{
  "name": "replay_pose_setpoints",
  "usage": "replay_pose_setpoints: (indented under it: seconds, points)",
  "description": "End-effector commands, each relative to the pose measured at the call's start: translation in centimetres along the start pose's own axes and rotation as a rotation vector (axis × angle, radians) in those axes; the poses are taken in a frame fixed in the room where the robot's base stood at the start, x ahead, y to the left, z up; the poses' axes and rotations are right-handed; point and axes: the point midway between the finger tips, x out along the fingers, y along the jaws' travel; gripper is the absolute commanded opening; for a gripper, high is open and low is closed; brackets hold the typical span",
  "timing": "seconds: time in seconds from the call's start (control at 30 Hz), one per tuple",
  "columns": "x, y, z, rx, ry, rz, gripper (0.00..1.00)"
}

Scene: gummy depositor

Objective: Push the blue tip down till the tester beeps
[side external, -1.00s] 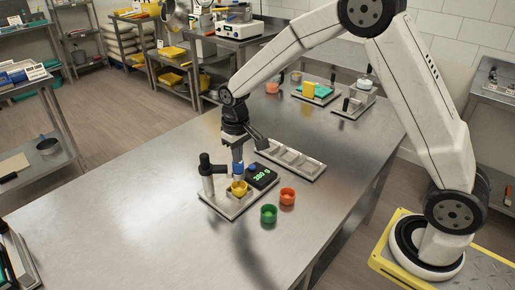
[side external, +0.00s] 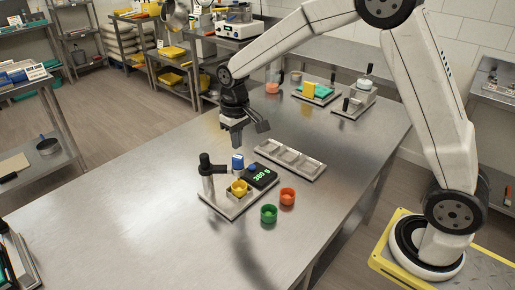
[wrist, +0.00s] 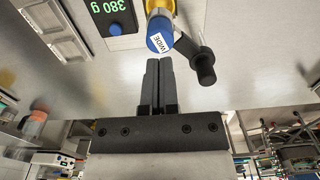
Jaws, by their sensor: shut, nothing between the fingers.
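The blue tip (side external: 238,163) stands over the yellow cup (side external: 239,188) on the tester (side external: 228,208). In the wrist view the blue tip (wrist: 160,42) carries a white label reading "WIDE", with yellow showing behind it. The tester's black display (side external: 262,177) is lit green and reads 380 g in the wrist view. My gripper (side external: 237,145) is shut and empty, pointing down above the blue tip with a small gap. In the wrist view my gripper's fingertips (wrist: 158,60) lie just below the blue tip in the picture.
A black-topped post (side external: 206,165) stands left of the cup. A metal mould tray (side external: 290,158) lies behind the tester. A green cup (side external: 268,213) and an orange cup (side external: 287,196) stand in front.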

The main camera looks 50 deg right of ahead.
Motion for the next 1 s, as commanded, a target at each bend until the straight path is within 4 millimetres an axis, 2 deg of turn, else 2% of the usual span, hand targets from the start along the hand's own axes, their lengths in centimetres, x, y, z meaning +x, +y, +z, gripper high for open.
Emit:
replay_pose_setpoints:
  seconds: [0.4, 0.8, 1.0]
  points:
    - [-2.2, 0.0, 0.0, 0.000, 0.000, 0.000, 0.00]
    - [-2.3, 0.0, 0.0, 0.000, 0.001, 0.000, 0.00]
    - [-2.1, 0.1, 0.8, 0.000, 0.012, 0.000, 0.00]
